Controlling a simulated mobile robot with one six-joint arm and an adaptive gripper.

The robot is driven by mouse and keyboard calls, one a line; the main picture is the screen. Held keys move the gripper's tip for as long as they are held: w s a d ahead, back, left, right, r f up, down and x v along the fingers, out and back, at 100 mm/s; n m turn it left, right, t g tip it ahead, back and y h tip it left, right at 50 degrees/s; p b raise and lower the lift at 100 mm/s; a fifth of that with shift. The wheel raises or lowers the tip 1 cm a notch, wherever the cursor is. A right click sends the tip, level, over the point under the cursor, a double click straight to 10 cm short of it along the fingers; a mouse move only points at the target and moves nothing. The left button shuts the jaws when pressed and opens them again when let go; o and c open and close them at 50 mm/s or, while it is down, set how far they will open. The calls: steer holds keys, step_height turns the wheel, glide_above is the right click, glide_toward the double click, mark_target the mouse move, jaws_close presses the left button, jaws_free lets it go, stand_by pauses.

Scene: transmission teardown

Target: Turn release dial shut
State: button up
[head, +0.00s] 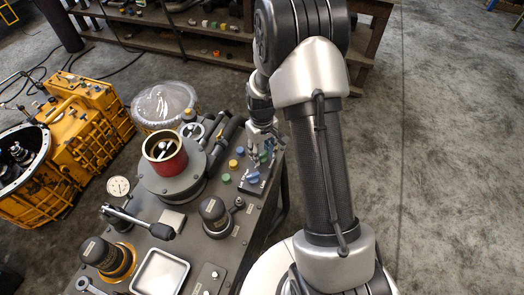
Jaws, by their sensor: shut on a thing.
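My gripper (261,148) points down over the right edge of the grey workbench (257,222). Its fingers are shut on a small blue dial (264,157), which seems to be the release dial; the fingers partly hide it. A second blue knob (253,177) sits just in front of the gripper on a dark plate. The dial's exact turn angle is too small to read.
A yellow knob (233,164) and a green knob (225,178) stand left of the gripper. A red cup (165,163) sits on a round grey housing. A black-capped cylinder (215,215) and white tray (160,272) are nearer. Open floor lies right.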

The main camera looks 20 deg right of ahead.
mark_target(262, 154)
steer(key=m, duration=0.5)
steer(key=shift+m, duration=0.3)
steer(key=m, duration=0.5)
stand_by(0.4)
steer(key=o, duration=1.1)
steer(key=shift+c, duration=0.2)
step_height(262, 154, up, 12)
